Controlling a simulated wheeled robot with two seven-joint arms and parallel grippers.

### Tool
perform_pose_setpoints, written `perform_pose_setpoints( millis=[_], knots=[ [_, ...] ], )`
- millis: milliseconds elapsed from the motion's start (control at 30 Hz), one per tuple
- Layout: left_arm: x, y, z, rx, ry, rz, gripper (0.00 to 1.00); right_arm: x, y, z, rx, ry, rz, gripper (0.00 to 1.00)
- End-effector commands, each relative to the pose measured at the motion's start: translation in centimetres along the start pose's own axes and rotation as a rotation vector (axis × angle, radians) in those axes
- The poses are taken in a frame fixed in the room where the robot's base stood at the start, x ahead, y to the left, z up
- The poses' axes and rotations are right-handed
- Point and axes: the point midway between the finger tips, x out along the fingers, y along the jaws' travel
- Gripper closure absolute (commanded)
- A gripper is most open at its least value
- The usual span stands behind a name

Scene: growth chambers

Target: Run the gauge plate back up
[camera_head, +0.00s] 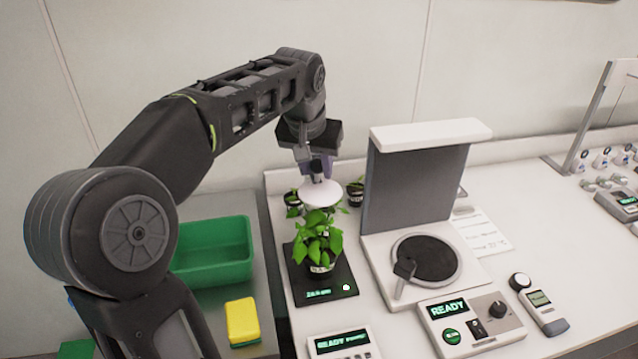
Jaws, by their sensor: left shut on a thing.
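The gauge plate (321,194) is a white round disc just above a leafy green potted plant (318,240). The plant stands on a black base (343,280) with a small green readout, too small to read surely. My left gripper (318,175) comes down from above and is shut at the top of the gauge plate; its exact hold is partly hidden. The disc's lower edge overlaps the top leaves in the picture, so I cannot tell whether it touches them. My right gripper is not in view.
Right of the plant stands a white and grey device with a dark round plate (425,260). A control box (470,320) in front reads READY. At left are a green tub (213,255) and a yellow sponge (242,320). More small pots stand behind the plant.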

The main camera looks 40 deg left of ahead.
Motion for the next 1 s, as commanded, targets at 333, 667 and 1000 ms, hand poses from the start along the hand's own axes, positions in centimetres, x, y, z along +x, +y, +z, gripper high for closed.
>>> perform_pose_setpoints(
  millis=[333, 667, 1000],
  knots=[
    [-1.3, 0.0, -0.6, 0.0, 0.002, 0.0, 0.92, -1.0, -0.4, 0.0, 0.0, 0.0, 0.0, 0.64],
    [-2.6, 0.0, -1.2, 0.0, 0.004, 0.0, 0.92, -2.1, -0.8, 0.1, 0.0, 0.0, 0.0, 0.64],
    [-4.0, 0.0, -1.8, 0.0, 0.005, 0.0, 0.92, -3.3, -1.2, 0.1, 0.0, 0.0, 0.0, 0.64]
  ],
)
